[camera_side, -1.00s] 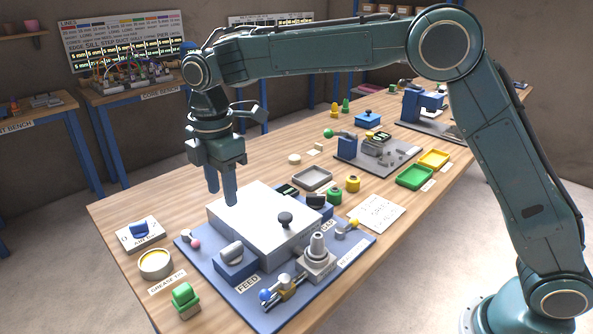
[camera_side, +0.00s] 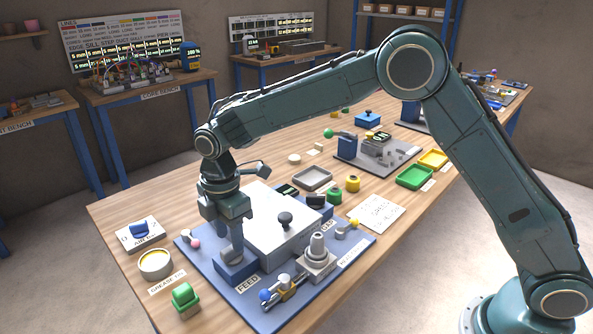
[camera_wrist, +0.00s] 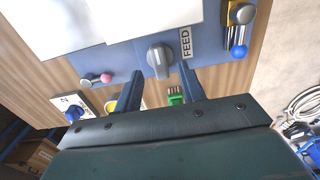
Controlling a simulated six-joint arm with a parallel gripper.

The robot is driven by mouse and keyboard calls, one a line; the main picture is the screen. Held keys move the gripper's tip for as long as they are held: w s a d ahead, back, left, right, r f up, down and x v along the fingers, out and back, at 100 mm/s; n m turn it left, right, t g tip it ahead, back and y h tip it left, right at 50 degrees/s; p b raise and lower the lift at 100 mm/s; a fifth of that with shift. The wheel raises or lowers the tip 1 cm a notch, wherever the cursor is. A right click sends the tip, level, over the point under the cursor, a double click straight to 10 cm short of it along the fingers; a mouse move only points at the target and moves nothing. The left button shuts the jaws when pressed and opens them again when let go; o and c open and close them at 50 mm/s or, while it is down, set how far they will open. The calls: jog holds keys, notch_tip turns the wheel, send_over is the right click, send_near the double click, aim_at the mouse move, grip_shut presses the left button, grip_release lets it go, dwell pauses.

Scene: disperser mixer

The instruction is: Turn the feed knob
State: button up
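The feed knob shows in the wrist view as a grey ridged dial (camera_wrist: 159,57) on a blue block, beside the FEED label (camera_wrist: 186,42). My gripper (camera_wrist: 161,72) is open there, with one dark blue finger to each side of the line to the knob. The knob lies just past the fingertips, between them in the picture. In the side view my gripper (camera_side: 232,252) points down right over the feed knob's blue block (camera_side: 236,271) and mostly hides the knob. I cannot tell whether the fingers touch it.
A large pale box (camera_side: 270,215) with a black knob (camera_side: 285,219) stands close behind my gripper. A pink-tipped lever (camera_side: 192,241) is to the left. A grey fitting (camera_side: 317,258) and a blue-tipped valve (camera_side: 278,291) are to the right. A grease tin (camera_side: 155,263) stands off the plate.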

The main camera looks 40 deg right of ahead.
aim_at(232, 253)
jog(key=shift+f, duration=1.3)
grip_shut()
